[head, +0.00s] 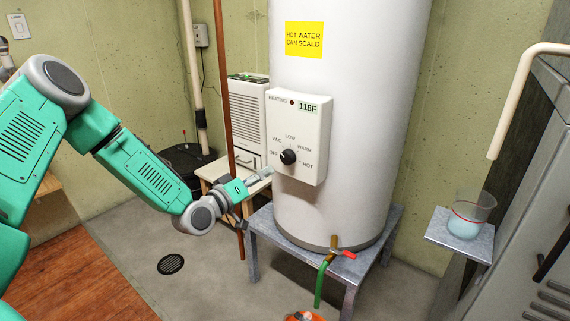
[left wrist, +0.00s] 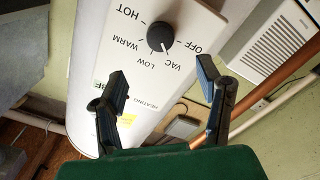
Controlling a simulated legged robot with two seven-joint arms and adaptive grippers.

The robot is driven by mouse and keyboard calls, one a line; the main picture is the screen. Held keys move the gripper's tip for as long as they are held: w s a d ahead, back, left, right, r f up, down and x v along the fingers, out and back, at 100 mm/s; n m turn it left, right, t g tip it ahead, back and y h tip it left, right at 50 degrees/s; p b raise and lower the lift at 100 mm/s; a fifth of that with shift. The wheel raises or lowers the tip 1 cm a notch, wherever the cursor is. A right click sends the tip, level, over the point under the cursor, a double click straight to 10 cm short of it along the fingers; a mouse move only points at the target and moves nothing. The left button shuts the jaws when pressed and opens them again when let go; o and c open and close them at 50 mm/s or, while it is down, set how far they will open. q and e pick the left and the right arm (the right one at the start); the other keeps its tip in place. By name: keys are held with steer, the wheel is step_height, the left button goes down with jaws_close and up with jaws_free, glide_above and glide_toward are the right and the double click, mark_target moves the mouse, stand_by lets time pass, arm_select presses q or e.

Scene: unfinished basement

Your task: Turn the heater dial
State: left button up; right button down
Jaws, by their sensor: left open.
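The black heater dial (head: 288,157) is on a pale control panel (head: 311,120) on the white water heater tank. Labels OFF, VAC, LOW, WARM and HOT run around it, and the display reads 118F. In the left wrist view the panel is upside down and the dial (left wrist: 160,37) shows whole, its white mark seeming to point near VAC. My left gripper (head: 262,178) is just left of and below the dial, apart from it. Its two fingers (left wrist: 162,80) are spread, with nothing between them. My right gripper is not in view.
A red-handled drain valve (head: 341,252) with a green hose is at the tank's base. A brown pipe (head: 226,110) rises behind my left wrist. A white slatted unit (head: 248,112) stands left of the tank. A glass beaker (head: 468,214) sits on a shelf at right.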

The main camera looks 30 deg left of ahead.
mark_target(286, 160)
arm_select(q)
steer(key=w, duration=0.3)
steer(key=w+b, duration=0.1)
steer(key=w, duration=0.2)
steer(key=w+b, duration=0.1)
steer(key=w, duration=0.3)
steer(key=shift+d+f, duration=0.2)
steer(key=shift+d, duration=0.15)
steer(key=shift+w, duration=0.75)
steer(key=shift+d, duration=0.1)
steer(key=c, duration=1.1)
